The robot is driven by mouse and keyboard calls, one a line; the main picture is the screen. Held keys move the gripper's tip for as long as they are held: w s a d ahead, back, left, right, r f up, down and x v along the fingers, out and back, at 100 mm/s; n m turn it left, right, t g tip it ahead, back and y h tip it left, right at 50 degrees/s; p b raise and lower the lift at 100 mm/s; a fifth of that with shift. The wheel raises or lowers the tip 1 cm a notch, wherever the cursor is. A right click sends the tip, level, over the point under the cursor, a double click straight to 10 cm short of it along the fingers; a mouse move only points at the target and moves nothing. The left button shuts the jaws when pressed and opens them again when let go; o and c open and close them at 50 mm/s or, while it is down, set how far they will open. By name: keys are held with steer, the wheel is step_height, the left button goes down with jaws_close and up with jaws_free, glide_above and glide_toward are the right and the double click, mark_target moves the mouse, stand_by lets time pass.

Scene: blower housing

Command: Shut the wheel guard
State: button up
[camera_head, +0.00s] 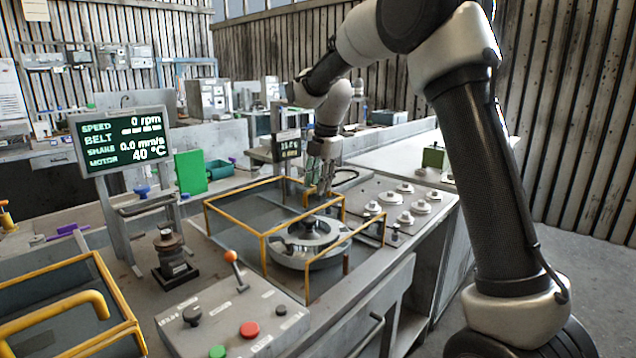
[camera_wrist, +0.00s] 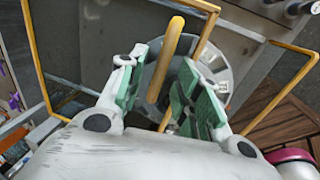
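The wheel guard is a yellow frame with clear panels (camera_head: 264,236) around a round metal wheel (camera_head: 308,238) on the bench. I cannot tell how far the guard stands open. My gripper (camera_head: 320,178) is above the back right part of the frame, pointing down. In the wrist view, my gripper (camera_wrist: 163,72) has its green-padded fingers apart. A rounded yellow bar (camera_wrist: 172,45) runs between them, with a gap visible on each side. I cannot tell whether the bar is within the grip or lower. The wheel (camera_wrist: 215,70) shows behind the right finger.
A screen (camera_head: 122,140) reading 0 rpm stands at the left. A control box (camera_head: 230,318) with an orange-tipped lever and red and green buttons is in front. Another yellow frame (camera_head: 95,265) with a thick handle is at lower left. Several round metal parts (camera_head: 405,205) lie right of the guard.

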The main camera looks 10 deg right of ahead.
steer(key=shift+f, duration=0.2)
jaws_close()
steer(key=s+d, duration=0.7)
steer(key=s, duration=0.4)
steer(key=shift+s+d, duration=0.2)
steer(key=shift+d, duration=0.15)
jaws_free()
steer(key=shift+s+d, duration=0.1)
